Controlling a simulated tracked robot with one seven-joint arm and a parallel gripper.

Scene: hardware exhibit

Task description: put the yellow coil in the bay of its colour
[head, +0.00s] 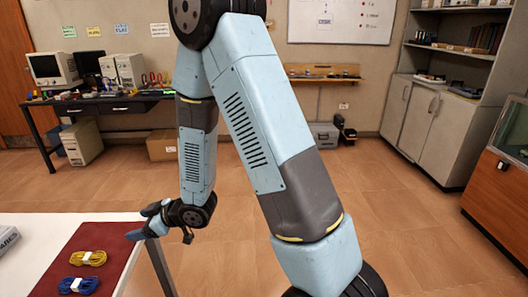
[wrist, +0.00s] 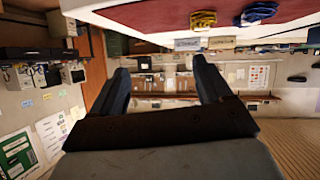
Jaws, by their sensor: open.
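The yellow coil (head: 88,258) lies on a dark red mat (head: 112,246) on the white table at lower left in the head view. The yellow coil (wrist: 203,19) also shows near the top of the wrist view. No yellow bay can be made out in either view.
A blue coil (head: 78,285) lies on the mat just nearer than the yellow one. A pale lettered box (head: 8,239) stands at the table's left. Floor (head: 215,262) is open right of the table. A desk with computers (head: 95,100) stands at the back left.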

